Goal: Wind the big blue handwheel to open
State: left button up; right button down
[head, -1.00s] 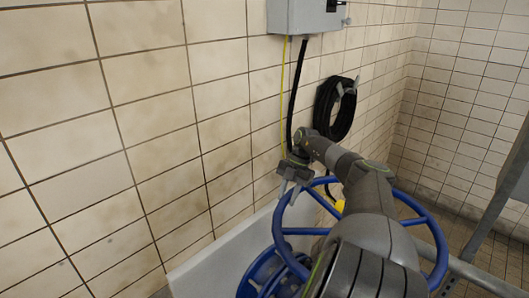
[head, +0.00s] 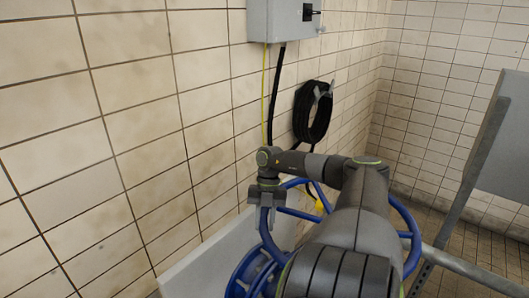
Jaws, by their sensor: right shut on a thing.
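The big blue handwheel (head: 267,236) is in the lower middle of the head view. My right arm crosses in front of it and hides much of its middle and near side. Its rim shows at the left, the top and the right of the arm. My right gripper (head: 266,204) is shut on the upper left part of the rim, with its fingers pointing down. My left gripper is not in view.
A smaller blue wheel (head: 240,278) sits low at the left of the handwheel. A white panel (head: 205,262) stands along the tiled wall. A grey box (head: 283,18) and a coiled black hose (head: 313,112) hang above. A metal frame (head: 463,190) stands at right.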

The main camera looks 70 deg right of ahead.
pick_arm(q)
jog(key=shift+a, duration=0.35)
pick_arm(e)
jog(key=c, duration=1.1)
grip_release()
jog(key=shift+f, duration=0.1)
jog(key=shift+d, duration=0.1)
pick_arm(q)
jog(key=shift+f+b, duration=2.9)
pick_arm(e)
jog(key=shift+v, duration=8.7)
